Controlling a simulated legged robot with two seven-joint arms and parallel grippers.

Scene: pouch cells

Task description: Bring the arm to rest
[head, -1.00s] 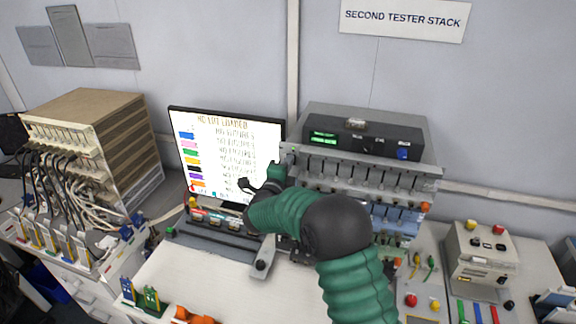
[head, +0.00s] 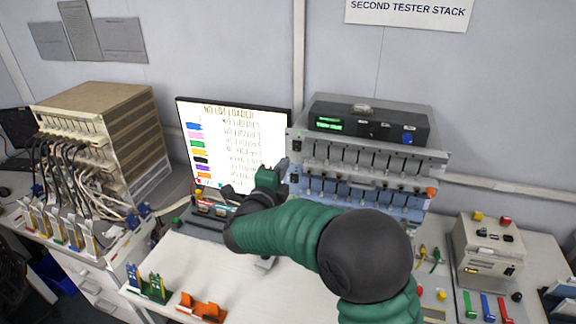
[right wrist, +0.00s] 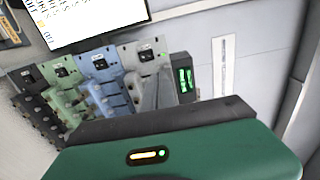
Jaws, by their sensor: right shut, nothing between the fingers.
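My right arm, in green sleeves with dark joints, reaches in from the bottom right of the head view. Its gripper (head: 234,193) is small and dark there, partly hidden by the arm, in front of the monitor's lower edge. It is shut, with nothing seen in it. In the right wrist view the green wrist housing (right wrist: 180,156) with a lit yellow bar fills the bottom, and the fingers are out of sight. My left gripper is not in view.
A monitor (head: 232,140) stands behind the gripper, with a tester stack (head: 365,150) to its right. A cabled rack (head: 105,130) is at left. Orange (head: 201,307) and green (head: 150,288) holders sit on the front bench. A control box (head: 488,250) stands at right.

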